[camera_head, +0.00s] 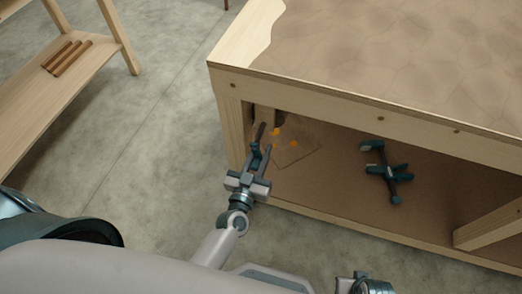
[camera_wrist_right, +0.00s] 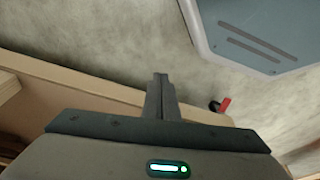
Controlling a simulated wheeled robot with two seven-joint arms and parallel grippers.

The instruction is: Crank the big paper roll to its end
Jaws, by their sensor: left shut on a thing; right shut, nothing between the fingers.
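My left gripper (camera_head: 262,149) is at the left front corner of the workbench, just in front of its lower opening. It is shut on a thin dark brown handle (camera_head: 258,132), which looks like a crank handle; the fingers hide part of it. Brown crumpled paper (camera_head: 390,55) covers most of the bench top, with a wavy edge at the left. I cannot make out the big roll clearly in either view. My right gripper (camera_wrist_right: 160,95) shows in the right wrist view, shut and empty, with floor beyond its fingertips.
The workbench (camera_head: 300,97) has a lower shelf holding a dark green and black clamp (camera_head: 386,172) and a thin sheet with orange spots (camera_head: 294,150). A wooden rack (camera_head: 50,95) with several brown rods (camera_head: 67,57) stands at the left. Concrete floor (camera_head: 160,120) lies free between.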

